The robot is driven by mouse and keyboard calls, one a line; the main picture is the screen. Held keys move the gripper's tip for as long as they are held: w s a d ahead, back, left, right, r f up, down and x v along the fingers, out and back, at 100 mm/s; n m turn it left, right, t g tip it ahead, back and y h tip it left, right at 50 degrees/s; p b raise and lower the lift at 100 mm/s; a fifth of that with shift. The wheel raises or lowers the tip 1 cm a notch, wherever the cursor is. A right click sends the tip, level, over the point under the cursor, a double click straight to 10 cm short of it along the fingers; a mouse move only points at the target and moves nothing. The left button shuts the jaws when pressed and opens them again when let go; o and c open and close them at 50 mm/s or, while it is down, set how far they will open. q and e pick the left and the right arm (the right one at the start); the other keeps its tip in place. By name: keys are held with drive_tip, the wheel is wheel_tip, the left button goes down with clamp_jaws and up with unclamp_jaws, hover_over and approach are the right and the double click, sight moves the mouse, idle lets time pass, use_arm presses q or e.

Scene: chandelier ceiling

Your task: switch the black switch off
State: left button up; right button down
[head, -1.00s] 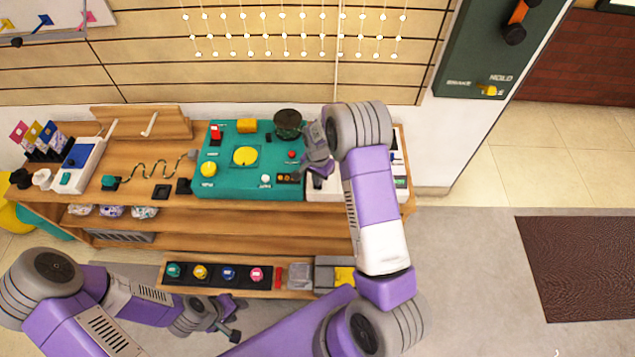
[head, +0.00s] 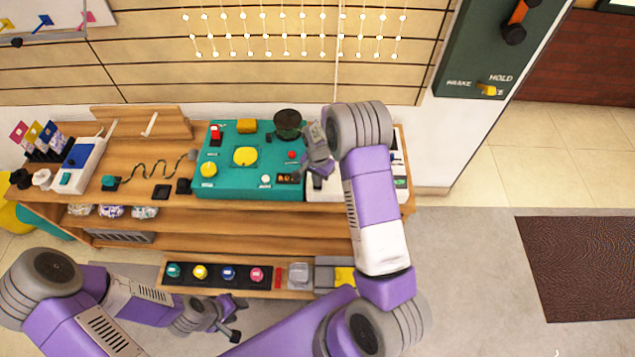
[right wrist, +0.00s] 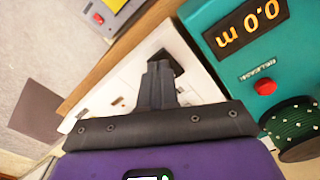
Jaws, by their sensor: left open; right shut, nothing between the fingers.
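The black switch (right wrist: 168,62) shows in the right wrist view as a dark block on a white panel (right wrist: 120,88). My right gripper (right wrist: 158,72) is shut and empty, with its fingertips over or against the switch and hiding part of it; I cannot tell if they touch. Which way the switch is set cannot be seen. In the head view the right gripper (head: 319,178) is over the white panel (head: 322,194) at the bench's right end and hides the switch. My left gripper (head: 236,320) is open and empty, low in front of the bench.
A teal box (head: 225,180) with knobs, a red button and a display stands left of the panel. A dark green spool (head: 287,122) is close behind the right gripper. The wooden bench (head: 145,212) holds other small devices. A lower shelf bears coloured knobs (head: 228,272).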

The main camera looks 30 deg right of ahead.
drive_tip(key=shift+f+b, duration=0.7)
drive_tip(key=shift+f, duration=0.25)
idle(0.8)
drive_tip(key=shift+r, duration=0.15)
drive_tip(key=shift+r+p, duration=2.55)
drive_tip(key=shift+r, duration=0.9)
drive_tip(key=shift+f, duration=0.1)
